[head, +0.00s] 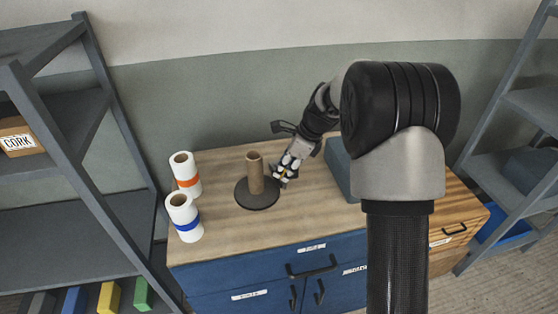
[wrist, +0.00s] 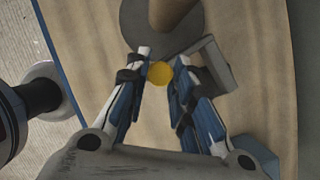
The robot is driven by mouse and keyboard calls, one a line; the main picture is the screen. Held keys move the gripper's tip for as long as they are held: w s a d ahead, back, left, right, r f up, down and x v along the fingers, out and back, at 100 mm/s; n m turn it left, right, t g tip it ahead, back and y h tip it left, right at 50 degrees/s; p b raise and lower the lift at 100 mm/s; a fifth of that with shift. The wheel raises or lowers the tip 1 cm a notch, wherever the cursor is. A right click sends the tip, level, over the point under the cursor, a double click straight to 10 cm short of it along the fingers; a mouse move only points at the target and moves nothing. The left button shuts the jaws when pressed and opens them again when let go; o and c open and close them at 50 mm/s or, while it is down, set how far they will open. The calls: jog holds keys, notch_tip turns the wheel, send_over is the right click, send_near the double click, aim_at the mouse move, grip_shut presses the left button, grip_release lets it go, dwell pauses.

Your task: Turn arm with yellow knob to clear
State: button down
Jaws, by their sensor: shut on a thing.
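The yellow knob (wrist: 159,74) shows as a round disc between my fingertips in the wrist view. My gripper (wrist: 164,72) is shut on it, one finger on each side. A grey, bent flat bar (wrist: 214,64) lies beside the right fingertip, close to the stand's round base; how it joins the knob is hidden. The stand has a dark round base (head: 257,202) and an upright brown tube (head: 254,175), on the wooden top. In the head view my gripper (head: 280,175) is low over the top, just right of the base, and mostly covers the knob.
Two white rolls, one with an orange band (head: 187,181) and one with a blue band (head: 184,226), stand left of the stand. A grey-green box (head: 339,169) is at right on the cabinet top (head: 225,238). The front of the top is clear. Shelving flanks both sides.

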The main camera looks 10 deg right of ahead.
jog(key=d+n+g+p, duration=0.3)
jog(key=d+n+p, duration=0.4)
jog(key=n+p, duration=0.1)
jog(key=shift+s+d, duration=0.15)
jog(key=shift+s, duration=0.05)
dwell(0.5)
jog(key=c, duration=1.5)
grip_release()
jog(key=shift+d+y, duration=0.1)
jog(key=shift+y, duration=0.2)
jog(key=shift+o, duration=0.5)
jog(key=shift+r, duration=0.1)
jog(key=v, duration=1.1)
jog(key=shift+r, duration=0.4)
